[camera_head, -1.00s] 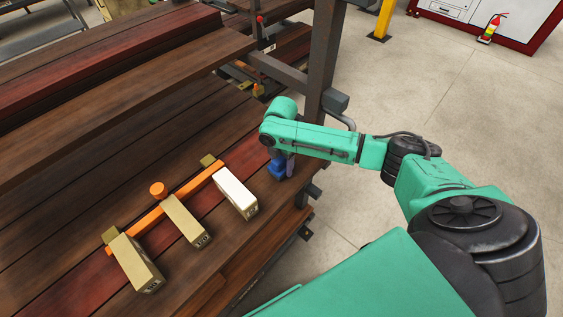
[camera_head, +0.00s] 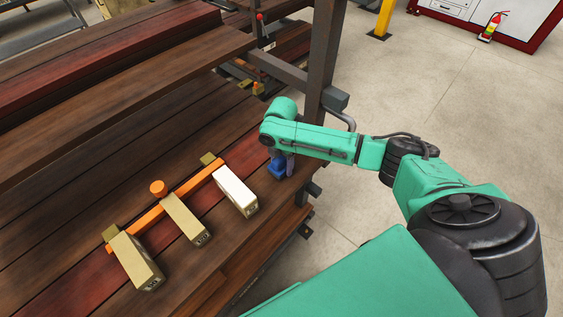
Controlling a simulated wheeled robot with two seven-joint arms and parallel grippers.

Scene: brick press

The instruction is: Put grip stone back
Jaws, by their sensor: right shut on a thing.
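My right gripper (camera_head: 279,168) reaches down at the right edge of the wooden shelf (camera_head: 60,220), just right of the white-topped block (camera_head: 236,192). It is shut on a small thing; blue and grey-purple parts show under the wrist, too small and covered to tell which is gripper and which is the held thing. I cannot make out the grip stone clearly. Two more tan blocks, a middle one (camera_head: 186,219) and a left one (camera_head: 137,262), lie in a row with the white-topped one across an orange bar (camera_head: 190,187). My left gripper is not in view.
An orange round knob (camera_head: 158,188) stands by the bar. A dark upright post (camera_head: 323,60) rises close behind my right forearm. A higher wooden shelf (camera_head: 120,90) lies at the upper left.

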